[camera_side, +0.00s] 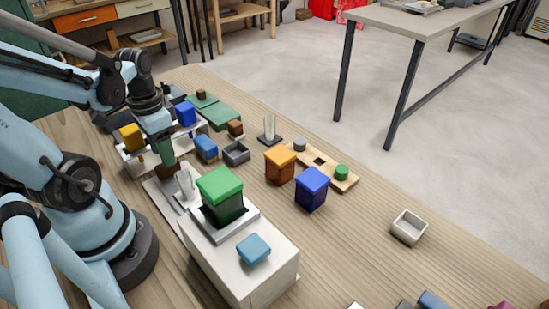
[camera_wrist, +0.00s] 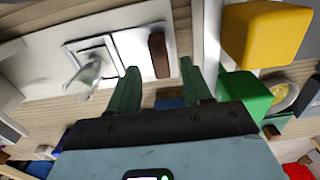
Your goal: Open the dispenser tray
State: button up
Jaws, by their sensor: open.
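A white dispenser panel (camera_wrist: 125,35) in the wrist view carries an upright brown handle (camera_wrist: 158,55) and a pale lever on a square plate (camera_wrist: 84,72). I cannot tell which part is the tray. My gripper (camera_wrist: 159,67) is open, its green fingers either side of the handle's near end, with a gap visible on both sides. In the side view my gripper (camera_side: 166,158) points down at the left, just above a brown piece (camera_side: 170,170) beside the white plate (camera_side: 160,195).
A blue block (camera_side: 254,249) lies on the white box. Orange (camera_side: 280,165) and blue (camera_side: 312,188) containers stand to the right. A yellow block (camera_wrist: 265,35) is close to my right finger in the wrist view. A small tray (camera_side: 408,227) sits on open table at right.

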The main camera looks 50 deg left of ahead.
notch_tip(320, 180, up, 8)
jog(key=shift+f, duration=0.15)
dwell(0.4)
jog(key=w+d+t, duration=0.7)
jog(key=w+d, duration=0.4)
jog(key=d, duration=0.1)
jog(key=shift+w+r, duration=0.2)
jog(key=shift+r, duration=0.05)
dwell(1.2)
